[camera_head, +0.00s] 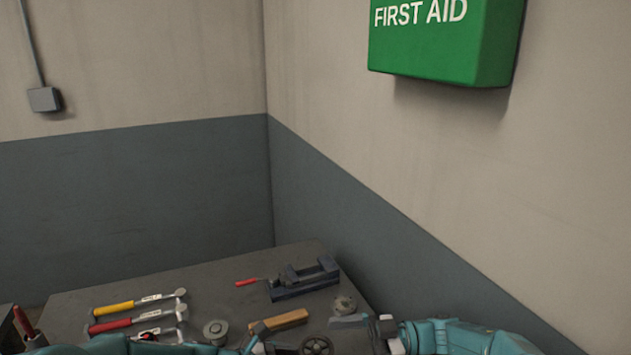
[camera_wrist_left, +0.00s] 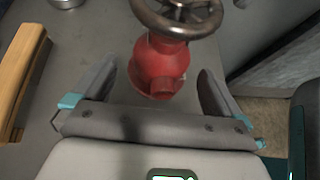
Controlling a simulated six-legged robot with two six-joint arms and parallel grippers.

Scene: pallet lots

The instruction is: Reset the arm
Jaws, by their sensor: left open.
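My left arm comes in along the bottom left of the head view, and its gripper (camera_head: 258,345) is low at the bottom edge, partly cut off. In the left wrist view the left gripper (camera_wrist_left: 158,74) is open, its two fingers spread apart. A red valve body (camera_wrist_left: 160,68) with a dark handwheel (camera_wrist_left: 178,14) stands on the bench between and beyond the fingertips. The handwheel also shows at the bottom of the head view (camera_head: 316,345). My right arm comes in from the lower right, with its gripper (camera_head: 370,325) over the bench; its jaw opening is unclear.
The grey bench (camera_head: 150,285) holds a yellow-handled hammer (camera_head: 140,302), red-handled tools (camera_head: 135,322), a round metal part (camera_head: 215,330), a wooden-handled item (camera_head: 281,320), a blue vise (camera_head: 305,280) and a small metal part (camera_head: 345,305). Walls rise behind; a green first aid box (camera_head: 440,45) hangs right.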

